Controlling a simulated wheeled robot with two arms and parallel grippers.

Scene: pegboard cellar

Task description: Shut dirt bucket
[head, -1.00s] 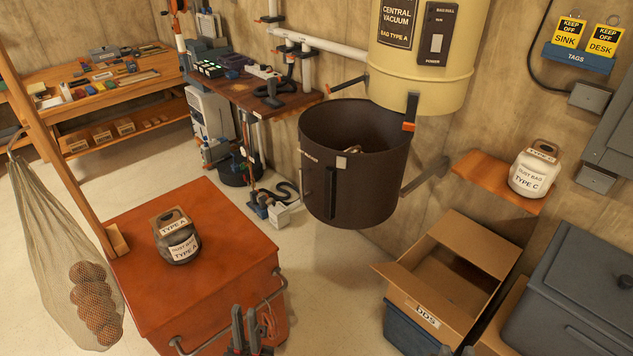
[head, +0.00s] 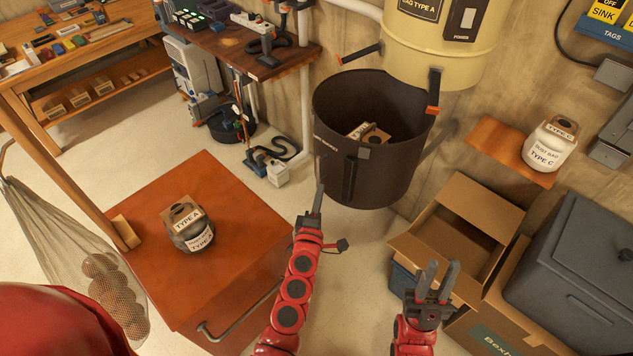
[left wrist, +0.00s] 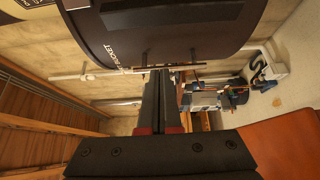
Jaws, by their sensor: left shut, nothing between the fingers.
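The dark brown dirt bucket (head: 385,175) hangs open below the cream central vacuum canister (head: 430,50), with a gap between its rim and the canister. A tan and white bag (head: 372,133) shows inside. Orange-tipped latches stand at the canister's left (head: 358,53) and right (head: 434,92). My left gripper (head: 318,192) is shut and empty, just left of and below the bucket's side; I cannot tell if it touches. In the left wrist view the bucket (left wrist: 200,30) fills the top, beyond the shut fingers (left wrist: 160,75). My right gripper (head: 437,268) is open and empty, below and right of the bucket.
A red-brown cabinet (head: 255,215) with a Type A dust bag (head: 187,228) stands at left. A shelf (head: 490,145) holds a Type C dust bag (head: 549,145). An open cardboard box (head: 480,205) and a grey bin (head: 575,260) stand at lower right.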

